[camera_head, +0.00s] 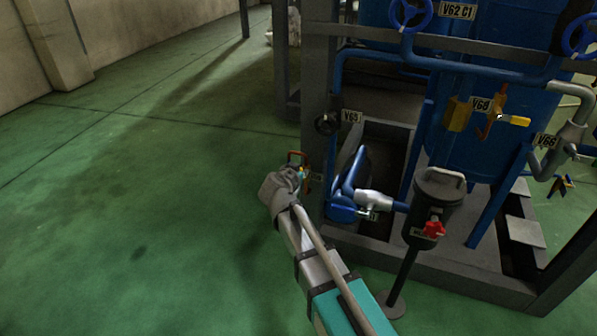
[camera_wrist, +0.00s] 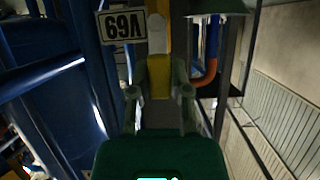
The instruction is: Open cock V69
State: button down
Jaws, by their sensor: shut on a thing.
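The cock V69 shows upside down in the wrist view, with its yellow handle (camera_wrist: 158,78) between the two fingers of my gripper (camera_wrist: 159,93). A pale grey piece extends beyond the yellow part. The V69 plate (camera_wrist: 122,27) reads inverted beside it. My gripper is shut on the yellow handle. In the head view my gripper (camera_head: 301,175) is at the left edge of the blue tank's frame, and my wrist hides most of the cock. A small plate (camera_head: 316,177) sits just right of it, too small to read.
An orange-brown bent pipe (camera_head: 294,155) stands close by the cock. Green floor (camera_head: 130,220) is open on the left.

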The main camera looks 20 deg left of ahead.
jog(key=c, duration=0.6)
grip_release()
jog(key=shift+o, duration=0.2)
jog(key=shift+s, duration=0.1)
